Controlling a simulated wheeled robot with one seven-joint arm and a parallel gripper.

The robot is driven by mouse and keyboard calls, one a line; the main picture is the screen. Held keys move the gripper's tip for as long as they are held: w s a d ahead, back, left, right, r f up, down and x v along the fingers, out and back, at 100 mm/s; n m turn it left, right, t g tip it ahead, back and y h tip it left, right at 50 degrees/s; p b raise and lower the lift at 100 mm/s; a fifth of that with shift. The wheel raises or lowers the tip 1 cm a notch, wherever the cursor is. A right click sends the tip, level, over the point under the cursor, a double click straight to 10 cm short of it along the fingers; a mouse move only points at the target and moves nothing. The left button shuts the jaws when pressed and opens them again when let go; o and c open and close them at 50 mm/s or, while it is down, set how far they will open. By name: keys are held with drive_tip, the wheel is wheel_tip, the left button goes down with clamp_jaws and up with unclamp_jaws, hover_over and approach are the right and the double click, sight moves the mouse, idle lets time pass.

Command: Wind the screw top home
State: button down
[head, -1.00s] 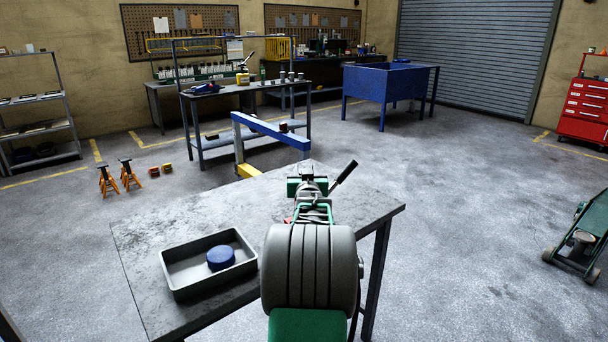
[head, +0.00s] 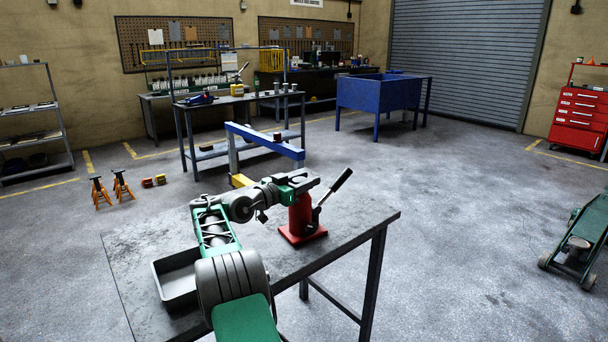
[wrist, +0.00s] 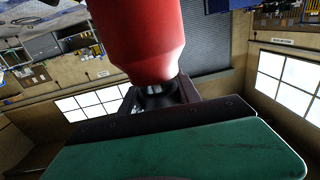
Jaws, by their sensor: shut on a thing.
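The red bottle jack (head: 301,215) stands upright on its square base on the near workbench, with a black-gripped lever (head: 336,186) slanting up to the right. My gripper (head: 300,180) is at the very top of the jack, reaching in from the left. In the wrist view the red jack body (wrist: 145,40) shows upside down. There my gripper (wrist: 158,95) has its two fingers on either side of the dark screw top (wrist: 157,99) and is shut on it. The screw top is mostly hidden by the fingers, and its thread cannot be made out.
A grey tray (head: 176,291) sits on the workbench (head: 345,235), partly behind my arm. The bench top right of the jack is clear. A blue-and-yellow frame (head: 262,142) stands just beyond the bench. A green trolley jack (head: 577,243) is on the floor at right.

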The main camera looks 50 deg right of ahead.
drive_tip(key=shift+s+r+m+g+p, duration=0.25)
drive_tip(key=shift+m+g+p, duration=0.25)
drive_tip(key=shift+g+p, duration=0.35)
drive_tip(key=shift+g+y, duration=0.3)
drive_tip(key=shift+g, duration=0.05)
drive_tip(key=c, duration=1.1)
unclamp_jaws()
drive_tip(key=shift+o, duration=1.3)
drive_tip(key=shift+f, duration=0.15)
